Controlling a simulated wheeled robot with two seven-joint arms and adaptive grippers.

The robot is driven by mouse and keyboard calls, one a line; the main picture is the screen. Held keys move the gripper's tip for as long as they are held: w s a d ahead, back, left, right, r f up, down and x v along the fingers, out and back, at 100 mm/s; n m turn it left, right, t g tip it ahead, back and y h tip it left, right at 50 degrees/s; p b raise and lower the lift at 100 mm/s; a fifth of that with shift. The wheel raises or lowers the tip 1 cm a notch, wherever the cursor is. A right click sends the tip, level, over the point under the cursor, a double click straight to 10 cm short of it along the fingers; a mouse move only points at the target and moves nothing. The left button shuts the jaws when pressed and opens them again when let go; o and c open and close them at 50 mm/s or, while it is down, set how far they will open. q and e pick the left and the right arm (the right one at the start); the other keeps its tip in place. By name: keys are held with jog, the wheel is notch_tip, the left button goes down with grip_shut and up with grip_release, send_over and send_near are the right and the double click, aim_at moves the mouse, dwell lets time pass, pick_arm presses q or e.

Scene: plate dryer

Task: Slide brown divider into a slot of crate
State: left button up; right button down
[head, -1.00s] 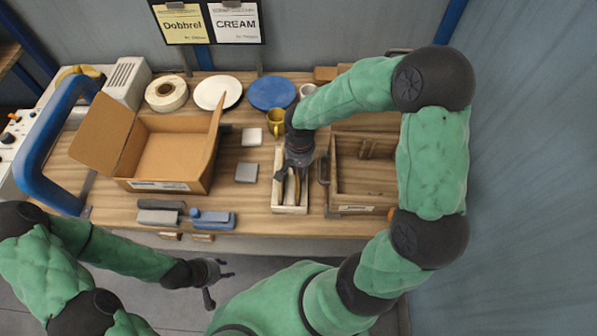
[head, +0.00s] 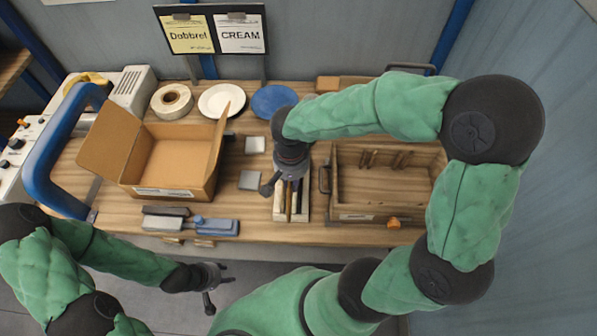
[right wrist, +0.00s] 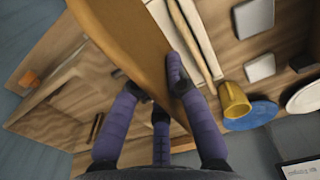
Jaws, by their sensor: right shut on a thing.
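The brown divider (right wrist: 128,45) is a flat board, large and close in the right wrist view. My right gripper (right wrist: 160,92) is shut on it. In the head view the right gripper (head: 283,185) is over the narrow pale tray (head: 278,214), left of the crate, and mostly hides the divider. The wooden crate (head: 357,217) stands right of the tray, with slotted pieces (head: 385,158) along its far inner wall. The crate also shows at left in the right wrist view (right wrist: 48,127), partly behind the divider. My left gripper (head: 218,287) is open and empty, off the table's front edge.
An open cardboard box (head: 170,192) stands at left. Two small square tiles, the lower one grey (head: 250,180), lie between box and tray. A yellow mug (right wrist: 234,99), blue plate (head: 273,100), white plate (head: 221,100) and tape roll (head: 171,101) are at the back.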

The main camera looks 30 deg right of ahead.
aim_at(289, 193)
jog(key=s+a+r+p, duration=0.2)
jog(key=s+a+r, duration=0.2)
jog(key=a+r, duration=0.1)
jog(key=shift+s+r+p, duration=0.15)
jog(key=shift+r+p, duration=0.05)
jog(key=shift+p, duration=0.1)
dwell(0.4)
